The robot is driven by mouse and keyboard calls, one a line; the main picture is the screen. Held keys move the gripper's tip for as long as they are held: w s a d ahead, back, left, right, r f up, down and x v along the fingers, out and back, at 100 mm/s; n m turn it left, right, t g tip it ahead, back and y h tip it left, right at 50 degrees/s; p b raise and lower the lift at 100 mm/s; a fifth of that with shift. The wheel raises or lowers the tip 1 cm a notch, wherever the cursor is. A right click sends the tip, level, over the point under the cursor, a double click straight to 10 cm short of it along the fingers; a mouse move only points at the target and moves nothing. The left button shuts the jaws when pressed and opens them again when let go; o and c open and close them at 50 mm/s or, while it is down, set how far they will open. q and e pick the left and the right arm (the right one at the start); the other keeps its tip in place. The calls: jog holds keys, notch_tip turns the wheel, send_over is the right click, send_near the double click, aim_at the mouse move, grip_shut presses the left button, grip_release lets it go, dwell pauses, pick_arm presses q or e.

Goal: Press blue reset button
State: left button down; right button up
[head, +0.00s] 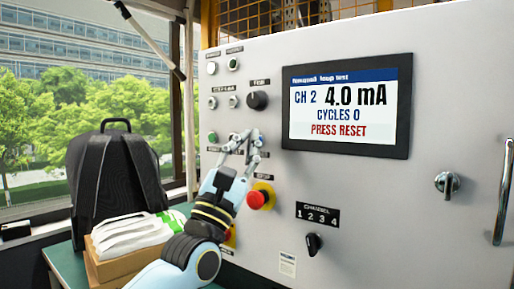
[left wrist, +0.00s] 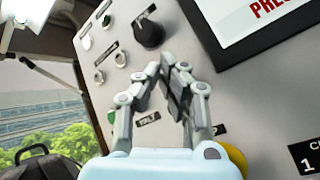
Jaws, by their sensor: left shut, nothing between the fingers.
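The screen (head: 345,104) on the grey panel (head: 440,60) reads "CH 2 4.0 mA, CYCLES 0, PRESS RESET". I cannot make out a blue button in either view; my left gripper covers part of the panel's lower button row. My left gripper (head: 246,138) is in front of that row, to the right of a green button (head: 212,136) and above a red mushroom button (head: 261,196). In the left wrist view its fingers (left wrist: 167,72) are shut and empty, pointing toward the panel below the black knob. Contact with the panel cannot be told. My right gripper is out of view.
A channel selector (head: 313,244) is lower right. A lock handle (head: 447,183) and vertical bar (head: 503,192) are at the right. A backpack (head: 112,180) and boxes stand left.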

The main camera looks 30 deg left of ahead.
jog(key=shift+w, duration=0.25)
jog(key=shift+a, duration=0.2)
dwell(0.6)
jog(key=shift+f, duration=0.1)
pick_arm(q)
jog(key=shift+w+b, duration=0.45)
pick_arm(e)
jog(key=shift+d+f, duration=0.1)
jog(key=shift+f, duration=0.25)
pick_arm(q)
jog(key=shift+w+b, duration=0.35)
jog(key=shift+b, duration=0.05)
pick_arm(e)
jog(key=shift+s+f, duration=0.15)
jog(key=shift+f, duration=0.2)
pick_arm(q)
jog(key=shift+s, duration=0.8)
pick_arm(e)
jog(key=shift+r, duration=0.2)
